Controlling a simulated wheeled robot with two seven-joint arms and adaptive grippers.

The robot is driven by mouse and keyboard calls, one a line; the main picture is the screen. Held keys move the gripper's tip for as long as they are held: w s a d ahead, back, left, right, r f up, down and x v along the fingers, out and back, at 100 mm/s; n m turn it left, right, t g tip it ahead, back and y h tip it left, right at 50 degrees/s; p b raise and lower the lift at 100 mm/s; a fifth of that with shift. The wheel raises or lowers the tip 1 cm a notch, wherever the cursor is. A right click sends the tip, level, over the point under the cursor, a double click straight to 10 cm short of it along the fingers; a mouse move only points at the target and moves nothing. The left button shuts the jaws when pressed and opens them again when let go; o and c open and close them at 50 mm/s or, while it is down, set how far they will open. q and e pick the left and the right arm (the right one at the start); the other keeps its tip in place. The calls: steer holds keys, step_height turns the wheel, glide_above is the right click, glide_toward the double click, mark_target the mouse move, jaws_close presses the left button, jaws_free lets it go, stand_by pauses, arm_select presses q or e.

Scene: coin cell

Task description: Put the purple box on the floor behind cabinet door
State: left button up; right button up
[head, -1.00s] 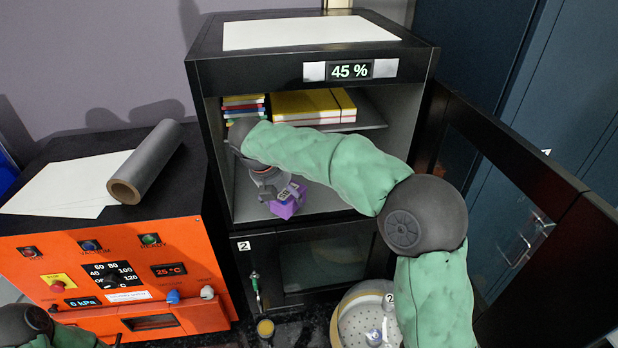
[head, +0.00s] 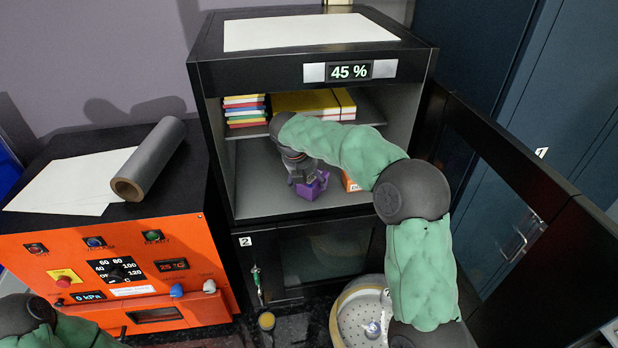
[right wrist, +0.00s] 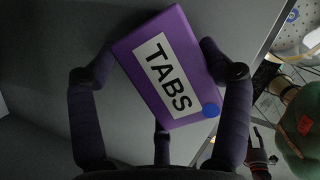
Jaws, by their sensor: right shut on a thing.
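The purple box (head: 312,186) is at the floor of the black cabinet (head: 230,66), in its lower open compartment. In the right wrist view the box (right wrist: 178,50) shows a white "TABS" label and a blue dot, between my fingers. My right gripper (head: 305,178) is shut on the box; I cannot tell whether the box touches the cabinet floor (head: 262,200). The cabinet door (head: 520,150) with a dark window stands swung open on the right. Of my left arm only a part shows at the lower left; its gripper is out of view.
A shelf above holds coloured books (head: 245,110) and a yellow folder (head: 305,101). An orange box (head: 350,182) stands right of the purple box, partly behind my arm. An orange machine (head: 110,275) with a grey roll (head: 148,160) is left. A round perforated vessel (head: 350,322) stands below.

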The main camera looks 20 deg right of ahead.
stand_by(0.3)
steer(key=o, duration=1.5)
steer(key=shift+f, duration=0.1)
steer(key=v, duration=0.5)
steer(key=s+a, duration=0.2)
steer(key=a, duration=0.1)
steer(key=s+a+b, duration=0.1)
steer(key=s+a, duration=0.1)
steer(key=a, duration=0.2)
steer(key=s+a+b, duration=0.1)
steer(key=s+a, duration=0.1)
steer(key=a, duration=0.1)
steer(key=shift+a, duration=0.25)
